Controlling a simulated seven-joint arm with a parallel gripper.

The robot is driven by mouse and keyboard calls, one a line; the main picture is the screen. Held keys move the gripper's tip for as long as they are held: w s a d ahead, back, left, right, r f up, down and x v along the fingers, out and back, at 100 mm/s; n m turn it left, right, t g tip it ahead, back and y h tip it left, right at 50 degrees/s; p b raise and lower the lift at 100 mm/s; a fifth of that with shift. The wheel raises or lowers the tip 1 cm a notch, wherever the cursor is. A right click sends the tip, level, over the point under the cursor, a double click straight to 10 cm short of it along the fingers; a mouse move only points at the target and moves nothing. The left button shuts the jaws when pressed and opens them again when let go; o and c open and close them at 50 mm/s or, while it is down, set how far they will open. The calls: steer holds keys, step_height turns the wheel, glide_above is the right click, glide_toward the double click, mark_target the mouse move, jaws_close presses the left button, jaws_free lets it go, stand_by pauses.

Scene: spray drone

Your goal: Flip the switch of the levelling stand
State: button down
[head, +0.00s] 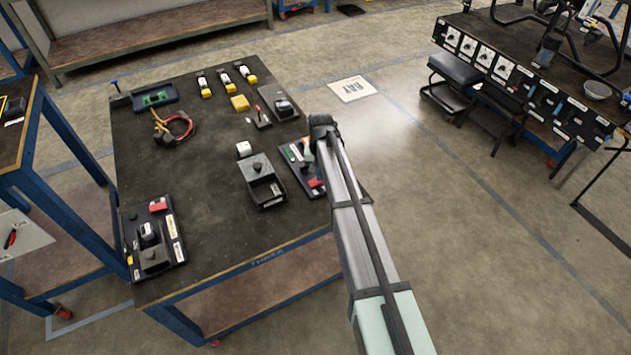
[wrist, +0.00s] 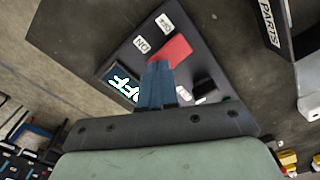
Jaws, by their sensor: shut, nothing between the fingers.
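A dark board stand (wrist: 205,55) with a red part (wrist: 172,50), white labels and a lit panel reading OFF (wrist: 122,84) lies under my gripper in the wrist view. I take it for the levelling stand; a small label (wrist: 141,44) seems to read ON. In the head view the board (head: 314,190) is at the table's right edge, partly hidden by my arm. My gripper (wrist: 157,66) is shut and empty, its blue fingertips at the red part's lower edge in the picture. I cannot tell whether they touch it.
A dark bin (head: 268,192) stands just left of the board. A similar board with a red block (head: 158,205) lies at the table's front left. Cables (head: 178,128), a green-lined tray (head: 155,98) and several yellow-and-white items stand farther back.

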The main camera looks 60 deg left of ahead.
steer(key=shift+f, duration=0.4)
stand_by(0.4)
steer(key=shift+r, duration=3.55)
